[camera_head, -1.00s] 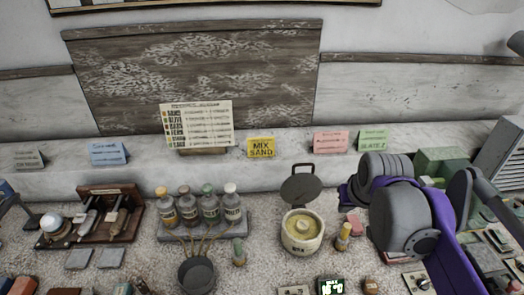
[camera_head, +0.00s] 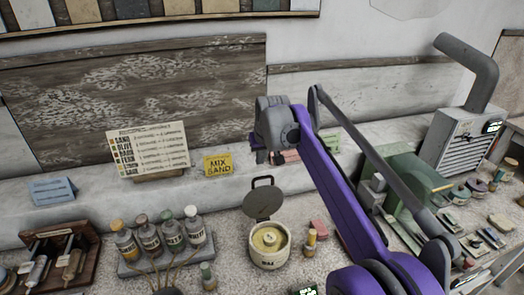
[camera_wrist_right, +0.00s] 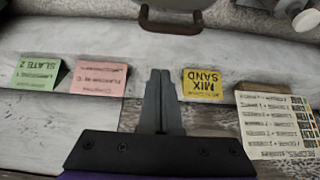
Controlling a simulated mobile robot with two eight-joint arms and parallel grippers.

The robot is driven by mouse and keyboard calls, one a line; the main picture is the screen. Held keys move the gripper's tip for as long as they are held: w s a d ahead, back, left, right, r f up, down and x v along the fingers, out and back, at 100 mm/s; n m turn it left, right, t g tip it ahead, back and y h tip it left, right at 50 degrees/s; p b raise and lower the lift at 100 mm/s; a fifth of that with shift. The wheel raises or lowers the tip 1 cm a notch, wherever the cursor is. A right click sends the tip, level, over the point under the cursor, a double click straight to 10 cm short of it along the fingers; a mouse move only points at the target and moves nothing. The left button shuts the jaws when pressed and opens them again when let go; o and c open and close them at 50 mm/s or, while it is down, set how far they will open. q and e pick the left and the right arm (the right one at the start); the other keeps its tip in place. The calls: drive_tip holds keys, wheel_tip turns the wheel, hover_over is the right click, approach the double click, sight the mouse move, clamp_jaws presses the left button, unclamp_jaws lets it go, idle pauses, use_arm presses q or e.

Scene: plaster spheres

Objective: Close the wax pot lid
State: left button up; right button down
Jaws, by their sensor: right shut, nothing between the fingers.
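The wax pot (camera_head: 268,247) is a cream round pot with yellowish wax inside, standing on the bench in the head view. Its dark round lid (camera_head: 263,205) stands open, tilted up at the pot's back edge, with a loop handle (camera_head: 262,181) on top. The handle also shows at the top of the right wrist view (camera_wrist_right: 170,24). My right gripper (camera_head: 257,153) is behind and above the lid, partly hidden by its own arm in the head view. In the right wrist view its fingers (camera_wrist_right: 160,78) are together and empty, apart from the handle. My left gripper is out of view.
A yellow MIX SAND card (camera_head: 218,164) and a recipe board (camera_head: 148,151) stand on the back ledge. Several bottles (camera_head: 170,232) stand left of the pot. A green machine (camera_head: 405,180) is farther right.

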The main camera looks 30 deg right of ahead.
drive_tip(key=s, duration=0.1)
drive_tip(key=s+f, duration=0.1)
drive_tip(key=s+a, duration=0.1)
drive_tip(key=shift+s+f, duration=0.15)
drive_tip(key=shift+f, duration=0.1)
drive_tip(key=shift+s, duration=0.1)
